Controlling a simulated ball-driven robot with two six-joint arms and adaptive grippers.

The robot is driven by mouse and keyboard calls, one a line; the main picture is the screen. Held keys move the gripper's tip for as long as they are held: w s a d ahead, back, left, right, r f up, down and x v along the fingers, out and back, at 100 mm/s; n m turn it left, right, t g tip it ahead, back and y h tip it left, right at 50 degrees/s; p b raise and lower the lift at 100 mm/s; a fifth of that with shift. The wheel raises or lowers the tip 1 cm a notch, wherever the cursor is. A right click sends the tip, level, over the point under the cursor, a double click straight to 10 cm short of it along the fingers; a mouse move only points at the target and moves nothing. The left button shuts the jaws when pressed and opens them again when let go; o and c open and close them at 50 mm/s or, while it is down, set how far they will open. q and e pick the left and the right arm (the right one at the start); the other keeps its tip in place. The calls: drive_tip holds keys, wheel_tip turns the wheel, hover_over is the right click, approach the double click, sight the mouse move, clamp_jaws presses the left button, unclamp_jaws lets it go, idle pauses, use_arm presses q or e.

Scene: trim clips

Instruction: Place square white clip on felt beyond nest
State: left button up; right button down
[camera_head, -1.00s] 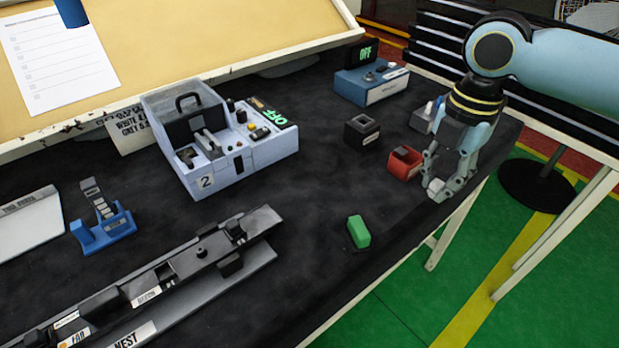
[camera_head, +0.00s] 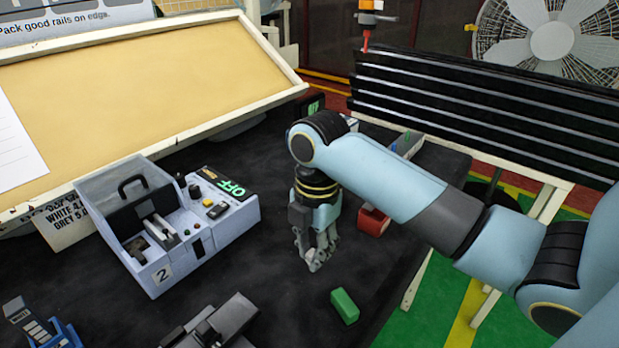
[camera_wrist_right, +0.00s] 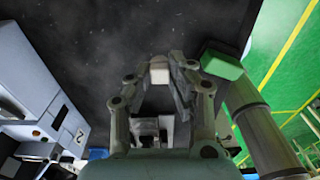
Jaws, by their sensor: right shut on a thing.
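My right gripper (camera_head: 314,262) is over the black felt (camera_head: 285,305), right of the grey machine marked 2. In the right wrist view, its fingers (camera_wrist_right: 158,80) are shut on a small white square clip (camera_wrist_right: 159,73), held at the fingertips. The clip is too small to make out clearly in the head view. The end of the dark nest fixture (camera_head: 222,322) shows at the bottom edge of the head view; the rest of it is out of frame. My left gripper is not in view.
The grey machine (camera_head: 215,222) with an OFF display stands to the left. A green block (camera_head: 344,306) lies on the felt at front right, and a red bin (camera_head: 373,221) stands right of the gripper. A blue stand (camera_head: 62,335) is at bottom left.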

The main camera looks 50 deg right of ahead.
sight(313, 251)
drive_tip(key=shift+w+a+f, duration=0.15)
drive_tip(key=shift+a+f, duration=0.05)
drive_tip(key=shift+a, duration=0.05)
wheel_tip(313, 251, down, 4)
drive_tip(key=shift+r, duration=0.25)
drive_tip(key=shift+f, duration=0.4)
drive_tip(key=c, duration=1.2)
unclamp_jaws()
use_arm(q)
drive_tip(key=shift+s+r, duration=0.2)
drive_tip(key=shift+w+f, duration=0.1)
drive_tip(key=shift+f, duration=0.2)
use_arm(e)
drive_tip(key=r, duration=1.2)
drive_tip(key=shift+d+r, duration=0.2)
drive_tip(key=shift+d, duration=0.2)
